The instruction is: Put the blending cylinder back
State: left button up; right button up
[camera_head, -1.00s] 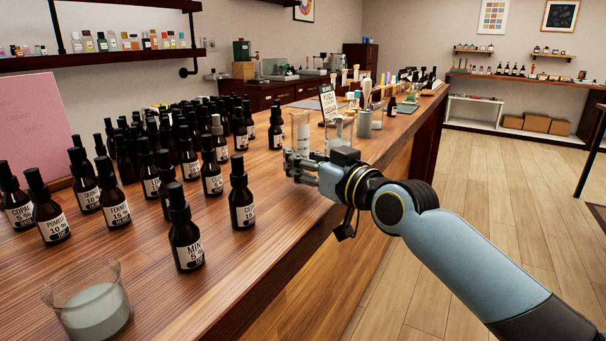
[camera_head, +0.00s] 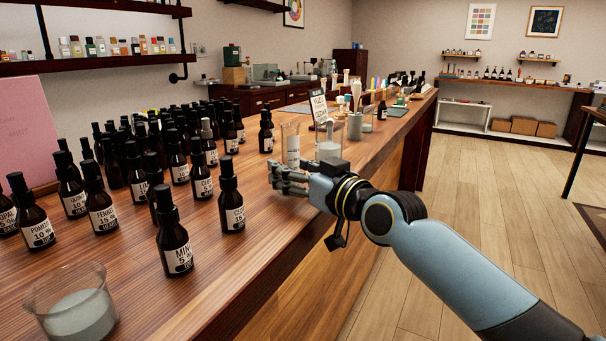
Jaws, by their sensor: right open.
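A tall clear glass cylinder (camera_head: 292,130), which looks like the blending cylinder, stands upright on the wooden counter (camera_head: 262,242) with pale contents inside. A wider clear glass vessel (camera_head: 328,149) stands just right of it. My right gripper (camera_head: 280,180) is open and empty, low over the counter on the near side of the cylinder. Its fingers point left, and they look apart from the glass. My gripper and wrist partly cover the base of the wider vessel. My left gripper is not in view.
Dark labelled dropper bottles (camera_head: 173,240) crowd the counter's left, several close to my right gripper. A glass beaker of greyish liquid (camera_head: 75,312) stands at the front left. A small sign (camera_head: 318,106) and a grey cup (camera_head: 355,127) stand behind the cylinder.

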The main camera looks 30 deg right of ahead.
jog(key=s+d+p, duration=0.2)
jog(key=s+p, duration=0.3)
jog(key=s, duration=0.6)
jog(key=s+d+f+m+g+h, duration=0.1)
jog(key=s+d+f+g, duration=0.3)
jog(key=f, duration=0.8)
jog(key=s+f+g+h, duration=0.15)
jog(key=s+f, duration=0.35)
jog(key=f, duration=0.7)
jog(key=s+d+f+m+g+h, duration=0.1)
jog(key=s+d+f+g, duration=0.3)
jog(key=f, duration=0.8)
jog(key=s+a+f+g, duration=0.2)
jog(key=s+f, duration=0.4)
jog(key=s, duration=0.4)
jog(key=s+a+f+g+b, duration=0.1)
jog(key=s+a+f+g, duration=0.1)
jog(key=s+f, duration=0.4)
jog(key=s+a+f+g+b, duration=0.1)
jog(key=s+a+f+g, duration=0.2)
jog(key=s, duration=1.1)
notch_tip(320, 180, down, 3)
jog(key=shift+s+f+n, duration=0.2)
jog(key=shift+s+n, duration=0.1)
jog(key=shift+s, duration=0.05)
jog(key=shift+g, duration=0.25)
